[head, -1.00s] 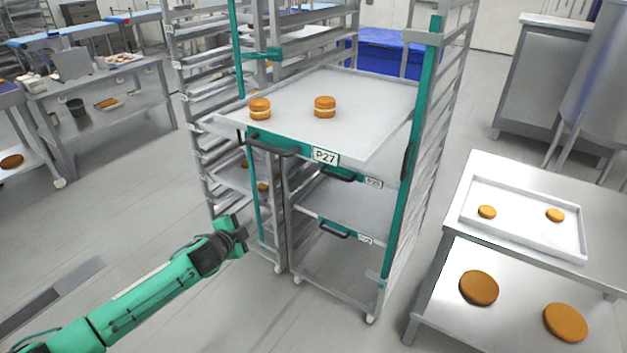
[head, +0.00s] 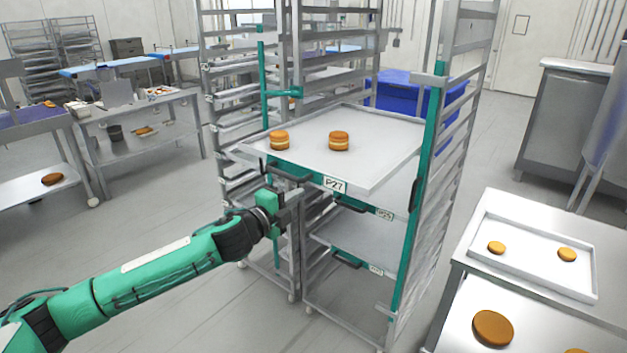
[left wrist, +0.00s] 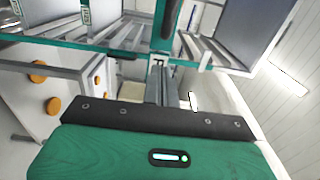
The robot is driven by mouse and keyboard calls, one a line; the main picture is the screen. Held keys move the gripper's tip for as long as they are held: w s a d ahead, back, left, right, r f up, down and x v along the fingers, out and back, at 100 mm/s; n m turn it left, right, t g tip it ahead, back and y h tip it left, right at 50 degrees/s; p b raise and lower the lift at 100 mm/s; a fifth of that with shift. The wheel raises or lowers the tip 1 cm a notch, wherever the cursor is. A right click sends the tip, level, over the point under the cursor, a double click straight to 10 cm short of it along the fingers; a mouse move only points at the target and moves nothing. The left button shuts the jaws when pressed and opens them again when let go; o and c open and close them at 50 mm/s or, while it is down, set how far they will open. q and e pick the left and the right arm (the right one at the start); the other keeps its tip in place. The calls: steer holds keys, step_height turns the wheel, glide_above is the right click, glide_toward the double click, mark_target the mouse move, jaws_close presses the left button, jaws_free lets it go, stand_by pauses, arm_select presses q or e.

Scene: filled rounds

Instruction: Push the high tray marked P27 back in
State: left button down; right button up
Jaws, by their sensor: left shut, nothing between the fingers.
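The high tray marked P27 (head: 375,150) sticks out of the rack toward me. Its green front carries a white P27 label (head: 334,185) and a dark handle (head: 290,174). My left gripper (head: 293,197) is shut and empty, just below the left part of the tray front near the handle. I cannot tell whether it touches. In the left wrist view its fingers (left wrist: 165,84) point toward a green bar. My right gripper is not in view.
A tray marked P25 (head: 384,214) and another lower tray sit below in the same rack (head: 428,170). A second rack stands close on the left. A steel table (head: 478,262) with a tray of rounds (head: 530,277) is at right.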

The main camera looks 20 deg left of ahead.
mark_target(321, 180)
arm_select(q)
steer(key=p+x, duration=0.2)
steer(key=x, duration=0.3)
steer(key=shift+w+d+r, duration=0.1)
steer(key=shift+w, duration=0.25)
steer(key=shift+x, duration=0.8)
steer(key=shift+w, duration=0.15)
